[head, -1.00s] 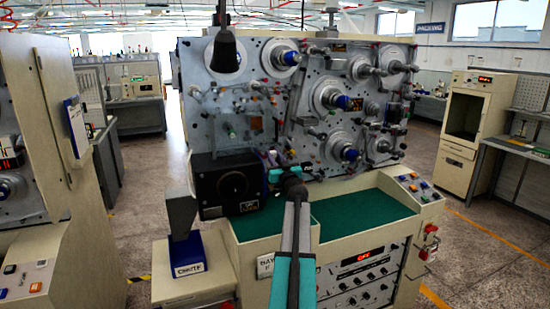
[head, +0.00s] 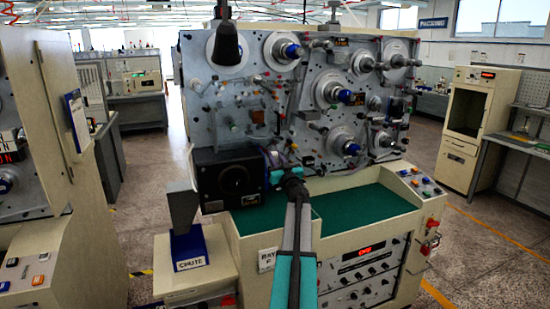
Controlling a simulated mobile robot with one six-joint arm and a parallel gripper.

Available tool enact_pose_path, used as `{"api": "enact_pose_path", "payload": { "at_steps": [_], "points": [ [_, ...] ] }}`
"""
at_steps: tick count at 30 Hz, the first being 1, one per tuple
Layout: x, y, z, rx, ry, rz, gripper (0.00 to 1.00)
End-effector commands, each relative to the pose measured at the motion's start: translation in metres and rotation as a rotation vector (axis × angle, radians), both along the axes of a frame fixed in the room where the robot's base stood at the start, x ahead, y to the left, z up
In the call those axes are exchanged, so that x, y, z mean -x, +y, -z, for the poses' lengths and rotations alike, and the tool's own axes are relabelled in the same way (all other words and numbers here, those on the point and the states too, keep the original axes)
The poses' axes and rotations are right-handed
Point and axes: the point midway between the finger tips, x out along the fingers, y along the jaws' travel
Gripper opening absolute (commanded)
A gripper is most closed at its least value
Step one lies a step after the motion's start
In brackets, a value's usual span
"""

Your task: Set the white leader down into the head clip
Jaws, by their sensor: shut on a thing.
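My gripper (head: 270,170) is at the end of my teal and grey arm, in front of the lower middle of the winding machine's panel (head: 262,135). It is just right of a black box with a round dark opening (head: 232,180). The gripper is shut, with the wrist and arm covering part of it. The white leader is too small to make out between the fingers. The head clip cannot be told apart from the several small fittings on the panel.
Below the gripper is a green work surface (head: 365,208). Spindles with blue hubs and guide rollers stick out of the panel. A grey chute with a blue base (head: 188,248) stands at the left. A dark lamp-like part (head: 226,42) hangs at the upper left.

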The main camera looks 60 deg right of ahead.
Motion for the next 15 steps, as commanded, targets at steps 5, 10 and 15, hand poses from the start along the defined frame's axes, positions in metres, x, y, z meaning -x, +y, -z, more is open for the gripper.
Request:
{"api": "enact_pose_path", "payload": {
  "at_steps": [5,10,15],
  "points": [
    [0.0000,0.0000,0.0000,0.000,0.000,0.000,0.43],
    [0.0000,0.0000,0.0000,0.000,0.000,0.000,0.43],
    [0.0008,0.0008,0.0005,0.000,0.000,0.000,0.43]
  ]
}}
